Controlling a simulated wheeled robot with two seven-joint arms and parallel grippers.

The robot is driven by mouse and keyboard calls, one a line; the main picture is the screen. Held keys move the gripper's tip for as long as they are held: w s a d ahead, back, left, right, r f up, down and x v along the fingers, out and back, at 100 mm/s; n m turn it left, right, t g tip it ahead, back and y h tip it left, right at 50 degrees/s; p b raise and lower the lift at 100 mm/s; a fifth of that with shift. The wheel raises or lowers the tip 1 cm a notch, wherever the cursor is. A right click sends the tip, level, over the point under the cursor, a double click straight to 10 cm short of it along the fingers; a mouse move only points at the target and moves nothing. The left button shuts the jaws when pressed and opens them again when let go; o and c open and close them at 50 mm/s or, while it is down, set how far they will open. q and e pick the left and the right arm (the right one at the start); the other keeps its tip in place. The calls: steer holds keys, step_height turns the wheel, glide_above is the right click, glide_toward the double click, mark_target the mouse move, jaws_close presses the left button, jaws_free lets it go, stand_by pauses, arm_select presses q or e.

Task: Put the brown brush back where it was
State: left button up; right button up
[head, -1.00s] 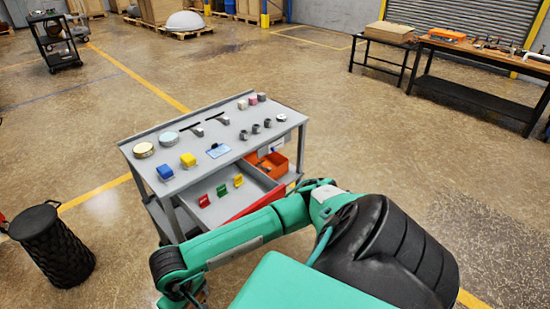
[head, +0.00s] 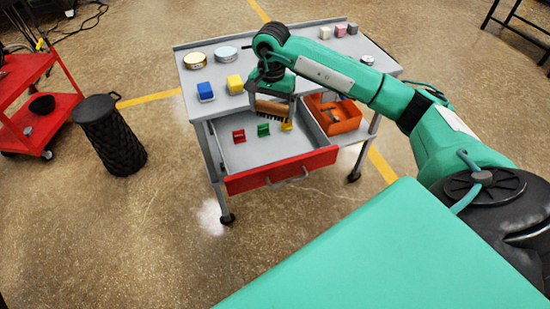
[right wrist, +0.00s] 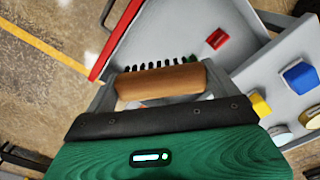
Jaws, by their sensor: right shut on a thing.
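My right gripper (head: 271,100) is shut on the brown brush (head: 273,107) and holds it above the open drawer (head: 240,152) of the grey cart. In the right wrist view the brush's brown back (right wrist: 160,81) lies crosswise between the two fingers, its dark bristles pointing away over the drawer. The drawer has a red front with a handle. A red clip (head: 239,136), a green clip (head: 263,130) and a yellow clip (head: 287,125) stand in it, the yellow one partly near the brush in the picture. My left gripper is not in view.
On the cart top (head: 215,103) are a blue block (head: 205,91), a yellow block (head: 235,84) and round tins (head: 226,54). An orange bin (head: 336,117) sits right of the drawer. A black basket stool (head: 112,137) and a red cart (head: 40,110) stand left.

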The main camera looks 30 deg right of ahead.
steer(key=shift+w+d+r+m, duration=0.3)
steer(key=shift+d+r, duration=0.05)
steer(key=shift+d+f, duration=0.15)
steer(key=p, duration=0.3)
glide_above(274, 156)
step_height(274, 156, down, 14)
steer(key=shift+f, duration=0.25)
step_height(274, 156, down, 5)
steer(key=shift+s+r, duration=0.1)
steer(key=shift+r, duration=0.1)
steer(key=shift+f, duration=0.2)
steer(key=o, duration=0.5)
steer(key=shift+o, duration=0.9)
steer(key=shift+r, duration=0.5)
arm_select(q)
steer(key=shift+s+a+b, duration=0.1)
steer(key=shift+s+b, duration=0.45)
steer(key=shift+b, duration=0.3)
arm_select(e)
step_height(274, 156, up, 11)
steer(key=shift+r, duration=0.15)
